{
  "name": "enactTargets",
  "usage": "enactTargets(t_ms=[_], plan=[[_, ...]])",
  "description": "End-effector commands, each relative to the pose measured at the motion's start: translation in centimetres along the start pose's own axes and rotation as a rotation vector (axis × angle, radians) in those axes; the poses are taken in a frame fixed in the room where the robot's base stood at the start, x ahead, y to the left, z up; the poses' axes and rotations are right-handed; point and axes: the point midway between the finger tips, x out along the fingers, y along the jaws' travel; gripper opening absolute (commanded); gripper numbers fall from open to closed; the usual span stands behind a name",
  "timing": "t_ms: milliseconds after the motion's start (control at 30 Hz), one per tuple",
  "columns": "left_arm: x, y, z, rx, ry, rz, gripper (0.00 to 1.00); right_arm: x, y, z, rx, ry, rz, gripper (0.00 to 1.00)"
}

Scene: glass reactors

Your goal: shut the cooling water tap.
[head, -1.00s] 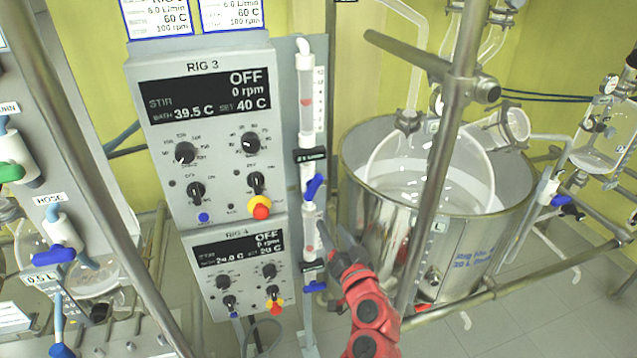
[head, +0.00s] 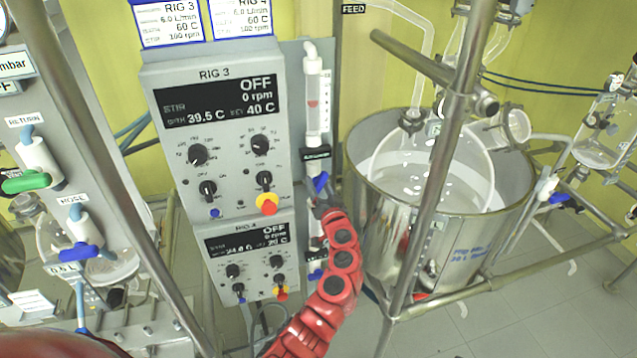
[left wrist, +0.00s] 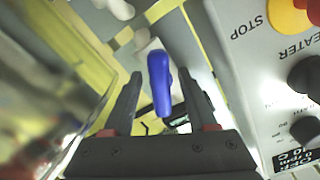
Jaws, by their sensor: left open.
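A blue tap handle (head: 320,182) sits below the upper flow meter (head: 313,105), beside the RIG 3 panel. My left gripper (head: 322,207) is at this handle, reaching up from below. In the left wrist view the blue handle (left wrist: 160,82) lies lengthwise between the two dark fingers of the left gripper (left wrist: 159,80). The fingers are open, with a gap showing on each side of the handle. A second blue tap handle (head: 316,273) is lower on the same column, partly hidden by my arm. My right gripper is not in view.
The RIG 3 panel (head: 215,120) and RIG 4 panel (head: 246,262) stand close left of my gripper. A steel bath (head: 400,235) with a glass vessel (head: 455,170) is close on the right. A slanted metal pole (head: 433,190) crosses before the bath.

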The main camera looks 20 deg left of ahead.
Motion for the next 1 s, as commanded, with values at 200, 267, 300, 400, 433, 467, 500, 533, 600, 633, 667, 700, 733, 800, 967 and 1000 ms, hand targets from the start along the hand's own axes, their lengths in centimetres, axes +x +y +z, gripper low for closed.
enactTargets(t_ms=[200,267,300,400,433,467,500,533,600,633,667,700,733,800,967,1000], plan=[[0.33,-0.01,0.08,0.000,-0.002,0.000,0.57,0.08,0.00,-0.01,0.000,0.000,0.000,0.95],[0.31,0.00,0.08,0.000,-0.002,0.000,0.57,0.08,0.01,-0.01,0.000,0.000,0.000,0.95],[0.31,0.00,0.06,0.000,-0.002,0.000,0.57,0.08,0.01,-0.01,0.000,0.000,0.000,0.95],[0.30,0.00,0.05,0.000,-0.002,0.000,0.47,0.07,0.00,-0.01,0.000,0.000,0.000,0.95],[0.30,0.00,0.05,0.000,-0.001,0.000,0.41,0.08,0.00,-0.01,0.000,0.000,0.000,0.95],[0.30,0.00,0.05,0.000,-0.001,0.000,0.36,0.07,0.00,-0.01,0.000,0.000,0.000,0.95],[0.29,0.00,0.05,0.000,-0.001,0.000,0.29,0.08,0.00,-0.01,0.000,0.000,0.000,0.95],[0.29,0.00,0.05,0.000,-0.001,0.000,0.23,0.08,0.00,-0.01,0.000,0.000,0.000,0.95],[0.29,0.00,0.04,0.000,-0.001,0.000,0.11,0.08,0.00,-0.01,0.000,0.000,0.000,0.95],[0.28,0.01,0.03,0.000,-0.001,0.000,0.05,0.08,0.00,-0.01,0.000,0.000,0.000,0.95],[0.29,0.00,0.03,0.000,-0.001,0.000,0.00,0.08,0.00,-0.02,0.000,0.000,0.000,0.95],[0.29,0.00,0.03,0.000,-0.001,0.000,0.00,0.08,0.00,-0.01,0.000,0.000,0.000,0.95],[0.28,0.01,0.03,0.000,-0.001,0.000,0.00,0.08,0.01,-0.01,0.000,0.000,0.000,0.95],[0.28,0.01,0.03,0.000,-0.001,0.000,0.00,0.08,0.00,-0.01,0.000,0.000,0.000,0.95],[0.27,0.03,0.04,0.010,-0.001,0.000,0.00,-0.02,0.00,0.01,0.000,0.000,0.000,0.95],[0.27,0.04,0.06,0.018,-0.001,0.000,0.00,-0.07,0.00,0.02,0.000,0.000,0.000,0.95]])
